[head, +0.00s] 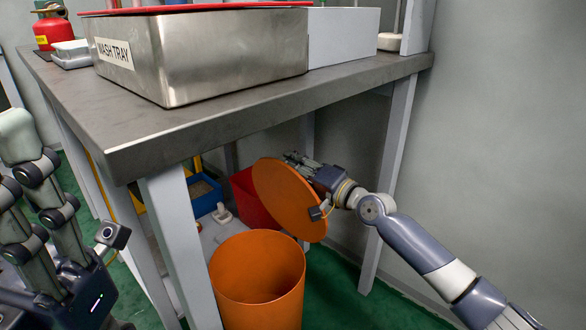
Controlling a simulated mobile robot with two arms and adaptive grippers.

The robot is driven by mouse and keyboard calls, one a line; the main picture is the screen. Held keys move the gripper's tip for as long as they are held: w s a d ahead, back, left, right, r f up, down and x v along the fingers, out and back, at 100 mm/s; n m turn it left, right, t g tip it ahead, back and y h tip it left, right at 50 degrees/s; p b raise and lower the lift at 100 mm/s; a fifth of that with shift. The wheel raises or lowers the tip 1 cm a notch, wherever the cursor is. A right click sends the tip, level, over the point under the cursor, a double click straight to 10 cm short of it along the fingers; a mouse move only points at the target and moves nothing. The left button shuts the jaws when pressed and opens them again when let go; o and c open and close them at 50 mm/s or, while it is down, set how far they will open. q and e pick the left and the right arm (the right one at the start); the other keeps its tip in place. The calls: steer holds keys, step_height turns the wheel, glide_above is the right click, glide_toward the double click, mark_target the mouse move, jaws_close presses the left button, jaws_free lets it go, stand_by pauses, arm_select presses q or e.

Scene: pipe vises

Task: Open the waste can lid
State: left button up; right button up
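The orange waste can (250,310) stands on the floor under the front of the table, and its mouth is uncovered. Its round orange lid (284,200) stands steeply tilted above the back right of the rim, with its flat face toward the can. My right gripper (297,158) is at the lid's upper right edge, partly behind it; whether its fingers are closed on the lid is hidden. My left gripper (22,140) is at the left edge of the picture, away from the can, partly cut off; its opening cannot be told.
A metal table (230,105) with a wash tray (215,55) overhangs the can. A pale table leg (180,235) stands just left of the can, another (390,170) behind my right arm. A red bin (245,195) and a blue bin (207,195) sit behind. Green floor is clear at right.

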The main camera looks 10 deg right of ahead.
steer(key=v, duration=1.1)
steer(key=shift+s+f, duration=0.3)
steer(key=shift+f, duration=0.05)
steer(key=shift+a, duration=0.1)
